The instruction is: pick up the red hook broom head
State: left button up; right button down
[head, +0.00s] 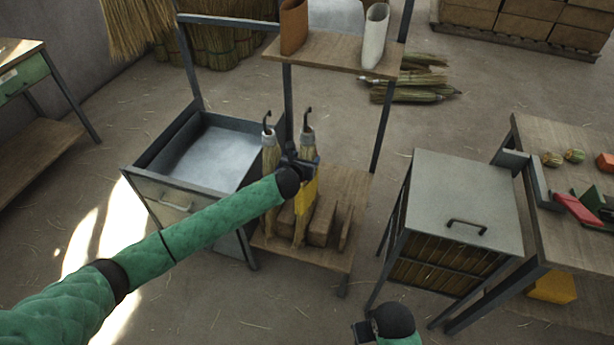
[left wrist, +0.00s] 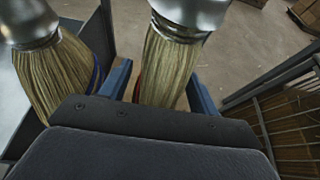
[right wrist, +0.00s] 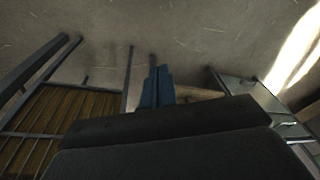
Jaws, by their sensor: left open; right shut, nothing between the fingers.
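Two straw broom heads with metal collars and dark hooks stand upright side by side on a low wooden stand. The right one (head: 307,138) shows a bit of red beside its straw in the left wrist view (left wrist: 170,75), so I take it as the red hook one. The left one (head: 269,150) shows a blue band in the left wrist view (left wrist: 50,75). My left gripper (head: 304,161) is open, with its blue fingers on either side of the right head's straw, below the collar. Contact cannot be told. My right gripper (right wrist: 157,87) is shut and empty, away from the stand.
A metal tray cabinet (head: 160,190) stands left of the broom heads. A shelf (head: 335,57) with two holders is above and behind. A grey cabinet (head: 465,190) and a workbench (head: 570,240) stand to the right. Open floor lies in front.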

pick_arm(q)
jog(key=shift+x, duration=1.35)
pick_arm(e)
jog(key=shift+w+f, duration=0.25)
jog(key=shift+f, duration=1)
pick_arm(q)
jog(key=shift+d, duration=0.1)
grip_shut()
